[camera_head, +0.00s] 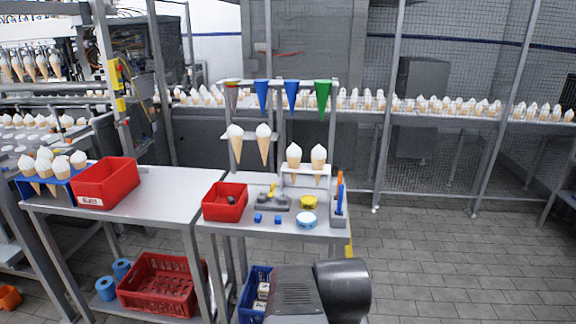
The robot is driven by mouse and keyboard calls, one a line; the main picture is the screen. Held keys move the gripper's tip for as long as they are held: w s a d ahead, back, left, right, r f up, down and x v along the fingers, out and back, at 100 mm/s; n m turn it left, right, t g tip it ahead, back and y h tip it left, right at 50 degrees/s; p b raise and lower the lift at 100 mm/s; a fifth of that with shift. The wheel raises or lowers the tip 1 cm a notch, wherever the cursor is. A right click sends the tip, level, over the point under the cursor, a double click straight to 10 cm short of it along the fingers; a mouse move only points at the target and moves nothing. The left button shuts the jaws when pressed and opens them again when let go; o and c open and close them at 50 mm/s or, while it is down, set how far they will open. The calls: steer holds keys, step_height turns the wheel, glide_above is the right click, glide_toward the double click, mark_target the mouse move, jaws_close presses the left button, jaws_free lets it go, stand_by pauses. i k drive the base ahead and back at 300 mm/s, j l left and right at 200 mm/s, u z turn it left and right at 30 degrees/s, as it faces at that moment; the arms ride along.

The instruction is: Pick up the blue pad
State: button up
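Two small blue blocks lie on the front part of the right-hand metal table; one (258,218) is at the left and the other (278,220) just right of it. They are the closest match to a blue pad, but they are too small to tell their exact shape. They are apart from each other and nothing covers them. My gripper is not in view; only a dark part of my own body shows at the bottom middle, in front of the table.
Near the blocks on the metal table (275,235) are a red bin (225,201), a grey device (272,200), a yellow round item (309,202), a blue-and-white round tub (307,220) and a grey holder (339,218). Cones hang on a rack behind. Tiled floor at right is clear.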

mark_target(257, 218)
steer(key=i+l, duration=0.15)
steer(key=i, duration=0.2)
steer(key=i+l, duration=0.15)
steer(key=i, duration=0.2)
steer(key=i+l, duration=0.15)
steer(key=i, duration=0.2)
